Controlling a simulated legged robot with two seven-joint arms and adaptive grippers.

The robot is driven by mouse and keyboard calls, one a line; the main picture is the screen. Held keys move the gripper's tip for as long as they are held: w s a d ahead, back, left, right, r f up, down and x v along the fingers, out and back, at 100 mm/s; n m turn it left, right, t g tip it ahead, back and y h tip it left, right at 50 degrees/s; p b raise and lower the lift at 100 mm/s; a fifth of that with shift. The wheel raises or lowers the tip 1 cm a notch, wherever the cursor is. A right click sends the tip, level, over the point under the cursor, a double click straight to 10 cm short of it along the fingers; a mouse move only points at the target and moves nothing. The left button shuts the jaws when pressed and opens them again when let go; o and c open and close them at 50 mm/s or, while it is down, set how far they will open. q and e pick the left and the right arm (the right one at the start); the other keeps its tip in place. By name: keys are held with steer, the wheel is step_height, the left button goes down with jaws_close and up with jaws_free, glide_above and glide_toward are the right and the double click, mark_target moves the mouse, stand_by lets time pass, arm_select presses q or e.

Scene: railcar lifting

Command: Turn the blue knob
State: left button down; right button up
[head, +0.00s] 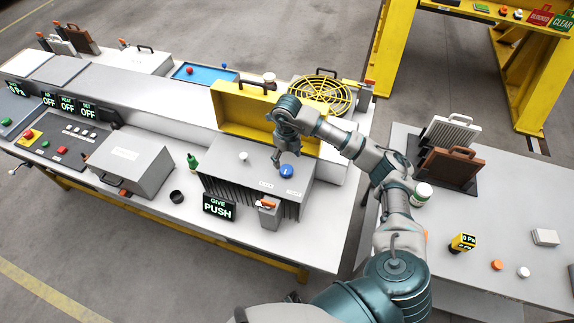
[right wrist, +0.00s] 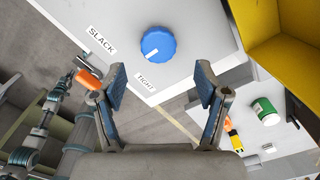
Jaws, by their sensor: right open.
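The blue knob (head: 287,171) sits on the top face of a grey finned box (head: 225,165) on the long bench. In the right wrist view the knob (right wrist: 158,44) is round with a white pointer mark, which points toward the lower left, near the label TIGHT (right wrist: 147,82). A label SLACK (right wrist: 101,40) lies farther left. My right gripper (head: 278,160) is above the box, just left of the knob in the head view. In the right wrist view its fingers (right wrist: 161,88) are open and empty, with the knob beyond the fingertips.
A raised yellow lid (head: 235,113) stands behind the box. An orange-handled lever (head: 267,205) and a GIVE PUSH display (head: 219,207) are at its front. A side table (head: 480,225) is on the right.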

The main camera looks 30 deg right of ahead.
mark_target(287, 169)
step_height(287, 169, up, 6)
steer(key=shift+d+f, duration=0.1)
steer(key=shift+f, duration=0.05)
steer(key=shift+f, duration=0.1)
stand_by(0.5)
